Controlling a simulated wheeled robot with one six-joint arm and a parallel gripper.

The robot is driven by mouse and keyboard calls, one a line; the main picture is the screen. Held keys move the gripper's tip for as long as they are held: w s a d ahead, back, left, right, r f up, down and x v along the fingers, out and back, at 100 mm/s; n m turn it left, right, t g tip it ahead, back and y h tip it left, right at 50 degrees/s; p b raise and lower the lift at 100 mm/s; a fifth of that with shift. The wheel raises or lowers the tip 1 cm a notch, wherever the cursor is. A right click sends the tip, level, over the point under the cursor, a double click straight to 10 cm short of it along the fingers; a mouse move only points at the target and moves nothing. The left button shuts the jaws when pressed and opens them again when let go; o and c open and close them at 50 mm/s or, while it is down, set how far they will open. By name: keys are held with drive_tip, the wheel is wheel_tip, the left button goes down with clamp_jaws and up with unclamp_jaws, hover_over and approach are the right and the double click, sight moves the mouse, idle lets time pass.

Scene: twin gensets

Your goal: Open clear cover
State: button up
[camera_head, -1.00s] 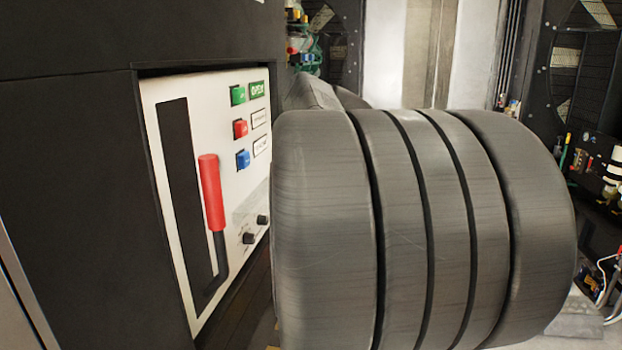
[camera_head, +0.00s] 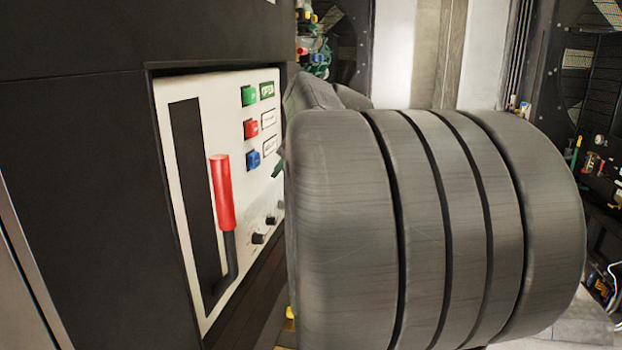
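A white control panel (camera_head: 200,110) is set into a dark cabinet on the left. Low on its right side are two small black knobs (camera_head: 259,237). A faint, pale see-through patch around them looks like the clear cover (camera_head: 262,212); its edges are hard to make out, and I cannot tell whether it is shut. My large grey ribbed arm fills the middle and right and hides the panel's right edge. A small dark tip (camera_head: 278,169) shows at the arm's left edge, beside the panel above the knobs; it may be part of my gripper. Its fingers cannot be made out.
The panel also has a red-handled lever (camera_head: 222,192) in a black slot, and green (camera_head: 248,95), red (camera_head: 251,128) and blue (camera_head: 254,159) buttons with labels. The dark cabinet (camera_head: 80,150) frames the panel. Machinery with pipes and wires (camera_head: 600,170) stands at the far right.

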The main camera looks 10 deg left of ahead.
drive_tip(key=shift+s+a, duration=0.1)
drive_tip(key=shift+a, duration=0.05)
drive_tip(key=shift+r, duration=0.2)
drive_tip(key=b+v, duration=0.1)
drive_tip(key=v, duration=1.2)
drive_tip(key=shift+s+d+b, duration=0.2)
drive_tip(key=shift+d+b, duration=0.15)
drive_tip(key=shift+b, duration=0.05)
drive_tip(key=p+x, duration=0.1)
drive_tip(key=x, duration=1.1)
drive_tip(key=shift+w+a+p, duration=0.3)
drive_tip(key=shift+w+a, duration=0.05)
drive_tip(key=shift+a, duration=0.05)
